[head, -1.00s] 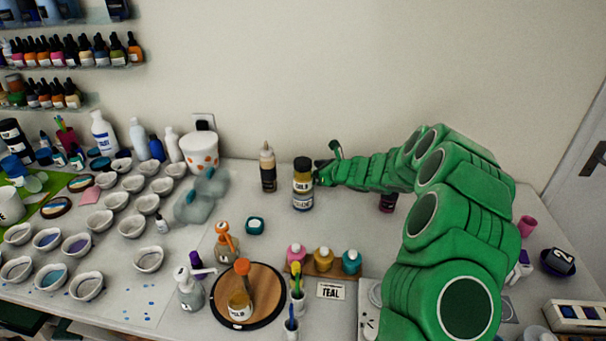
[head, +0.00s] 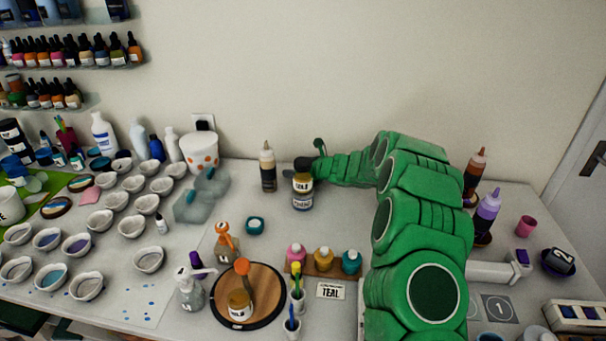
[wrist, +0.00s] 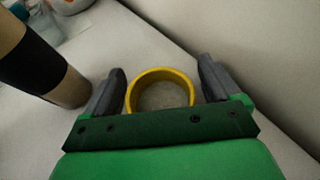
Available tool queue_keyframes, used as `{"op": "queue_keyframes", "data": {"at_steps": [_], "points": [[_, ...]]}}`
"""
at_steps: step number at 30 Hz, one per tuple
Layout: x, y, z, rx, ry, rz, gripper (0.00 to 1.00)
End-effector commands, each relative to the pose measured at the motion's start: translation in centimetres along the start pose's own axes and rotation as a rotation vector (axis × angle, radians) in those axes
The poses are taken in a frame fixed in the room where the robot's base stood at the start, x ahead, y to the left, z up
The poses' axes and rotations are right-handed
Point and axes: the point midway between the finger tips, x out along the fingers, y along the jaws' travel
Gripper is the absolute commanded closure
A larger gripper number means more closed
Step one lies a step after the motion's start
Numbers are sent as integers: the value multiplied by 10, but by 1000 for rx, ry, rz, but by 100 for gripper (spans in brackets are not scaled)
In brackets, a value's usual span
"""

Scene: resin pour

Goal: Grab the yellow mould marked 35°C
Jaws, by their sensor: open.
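A round yellow ring-shaped mould (wrist: 161,90) with a greyish inside sits between the jaws in the wrist view. My gripper (wrist: 163,82) is open, with one dark finger on each side of the mould and small gaps showing. No 35°C marking can be read. In the head view my gripper (head: 307,165) is at the upper end of a yellow container (head: 303,193) with white labels. The gripper and its dark fingers partly cover the top there. I cannot tell whether this container is the same yellow thing.
A tan squeeze bottle (head: 268,168) with a dark band stands close on the left; it also shows in the wrist view (wrist: 40,65). A dotted white pot (head: 199,152) is further left. Bottles on a wooden stand (head: 322,266) are in front. The table between is clear.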

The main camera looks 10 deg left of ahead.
Motion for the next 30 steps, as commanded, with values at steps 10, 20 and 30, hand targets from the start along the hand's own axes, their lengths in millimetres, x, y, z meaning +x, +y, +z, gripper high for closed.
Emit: {"op": "queue_keyframes", "data": {"at_steps": [10,20,30], "points": [[0,0,0,0,-1,0,36],[0,0,0,0,-1,0,68],[-8,-1,20,-2,-3,0,68]]}}
